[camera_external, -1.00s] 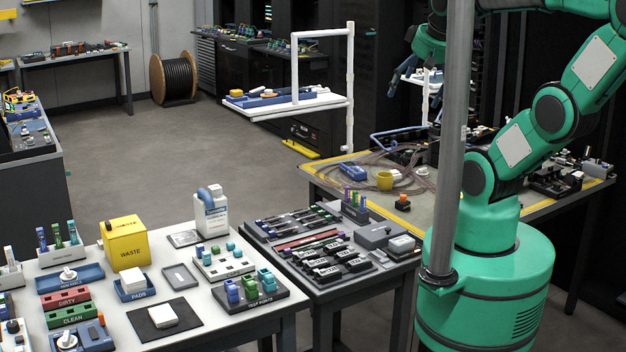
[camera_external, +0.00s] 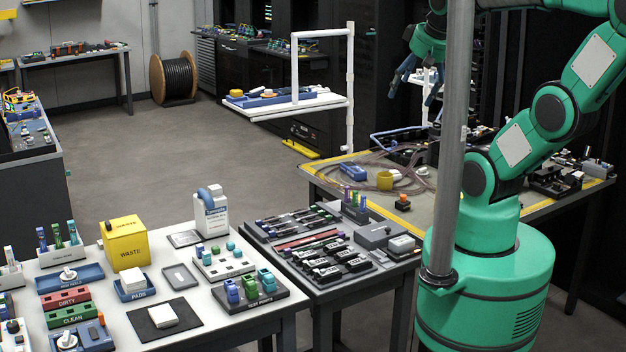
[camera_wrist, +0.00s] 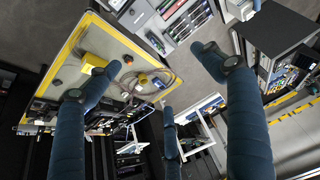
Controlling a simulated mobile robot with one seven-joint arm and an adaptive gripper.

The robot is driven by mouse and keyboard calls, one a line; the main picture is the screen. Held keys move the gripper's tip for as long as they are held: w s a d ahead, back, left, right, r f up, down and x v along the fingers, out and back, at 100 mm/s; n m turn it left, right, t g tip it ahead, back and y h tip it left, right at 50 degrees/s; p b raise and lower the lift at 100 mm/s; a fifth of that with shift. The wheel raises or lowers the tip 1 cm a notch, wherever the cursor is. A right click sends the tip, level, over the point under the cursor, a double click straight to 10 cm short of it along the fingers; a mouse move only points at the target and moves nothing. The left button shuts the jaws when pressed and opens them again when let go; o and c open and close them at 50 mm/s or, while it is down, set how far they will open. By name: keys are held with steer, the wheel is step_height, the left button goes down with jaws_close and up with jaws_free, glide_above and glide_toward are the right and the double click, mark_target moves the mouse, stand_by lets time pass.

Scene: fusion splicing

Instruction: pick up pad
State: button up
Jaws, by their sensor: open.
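White pads (camera_external: 133,277) are stacked in a small blue tray (camera_external: 126,294) labelled PADS, on the white table at the lower left. Another white pad-like block (camera_external: 163,315) lies on a black mat (camera_external: 146,330) in front of that tray. I cannot make out the pads in the wrist view.
A yellow WASTE bin (camera_external: 126,245) stands behind the pad tray. A white bottle (camera_external: 211,214), a grey tray (camera_external: 181,276) and a holder with coloured pieces (camera_external: 250,290) are nearby. The grey pole (camera_external: 452,150) crosses in front of my arm. A white-framed stand (camera_external: 325,100) is left of my gripper.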

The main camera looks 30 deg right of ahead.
steer(key=w+a+n+g+y+b, duration=0.15)
steer(key=w+a+n, duration=0.35)
steer(key=w+a, duration=0.9)
steer(key=w+a+f+n+g+b, duration=0.15)
steer(key=a+f, duration=0.25)
steer(key=a, duration=0.6)
steer(key=w+a+f+n, duration=0.3)
steer(key=a+f, duration=0.1)
steer(key=a, duration=0.6)
steer(key=w+a+f+n+g+b, duration=0.1)
steer(key=w+a+f+n, duration=0.1)
steer(key=a+f, duration=0.5)
steer(key=n+g+h+b, duration=0.2)
steer(key=n, duration=0.4)
glide_above(162, 313)
step_height(162, 313, down, 21)
steer(key=shift+r+y, duration=0.25)
steer(key=shift+f, duration=0.15)
steer(key=shift+f+b, duration=1)
steer(key=shift+f, duration=3.15)
